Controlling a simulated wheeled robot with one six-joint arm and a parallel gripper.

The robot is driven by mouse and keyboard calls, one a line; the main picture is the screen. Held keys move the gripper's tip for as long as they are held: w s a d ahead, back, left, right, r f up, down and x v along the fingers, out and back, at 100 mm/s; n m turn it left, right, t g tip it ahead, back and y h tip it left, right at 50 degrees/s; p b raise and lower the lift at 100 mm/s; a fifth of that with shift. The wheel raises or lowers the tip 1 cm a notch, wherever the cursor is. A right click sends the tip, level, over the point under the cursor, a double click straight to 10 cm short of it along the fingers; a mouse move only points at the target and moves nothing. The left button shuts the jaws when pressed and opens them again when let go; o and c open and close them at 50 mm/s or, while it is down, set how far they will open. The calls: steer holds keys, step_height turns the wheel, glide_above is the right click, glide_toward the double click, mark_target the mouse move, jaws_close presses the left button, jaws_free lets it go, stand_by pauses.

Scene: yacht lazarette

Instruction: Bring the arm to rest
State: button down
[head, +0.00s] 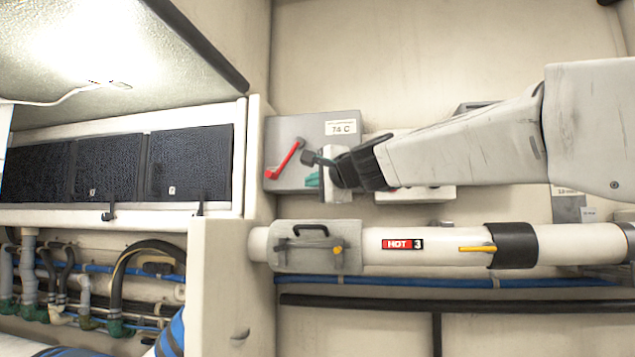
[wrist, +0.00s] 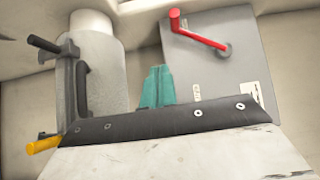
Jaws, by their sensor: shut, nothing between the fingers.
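My arm (head: 460,140) reaches in from the right in the head view, roughly level, in front of the back wall. My gripper (head: 316,172) is at its left end, beside a grey box (head: 345,125) with a red lever handle (head: 284,158) and a "74 C" label. In the wrist view my gripper (wrist: 155,84) shows as teal fingers close together, with nothing between them. The red handle (wrist: 200,30) shows there to the right of the fingers, apart from them. The dark edge of my wrist hides the lower part of that view.
A white shelf with dark panels (head: 190,163) stands at left. Hoses (head: 150,250) lie below it.

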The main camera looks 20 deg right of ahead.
steer(key=s+f+n+g+h, duration=0.1)
steer(key=s+f+n+g, duration=0.5)
steer(key=s+f, duration=0.9)
steer(key=s+f+n+g, duration=0.6)
steer(key=s+f, duration=0.6)
steer(key=f, duration=0.6)
steer(key=s+d+f+n+g+h, duration=0.2)
steer(key=s+d+f+g+h, duration=0.1)
steer(key=s+f, duration=0.7)
steer(key=s+d+g, duration=0.1)
steer(key=s, duration=0.2)
steer(key=shift+s+d+f+n, duration=0.15)
steer(key=shift+d+f+n, duration=0.05)
steer(key=shift+d+n, duration=0.2)
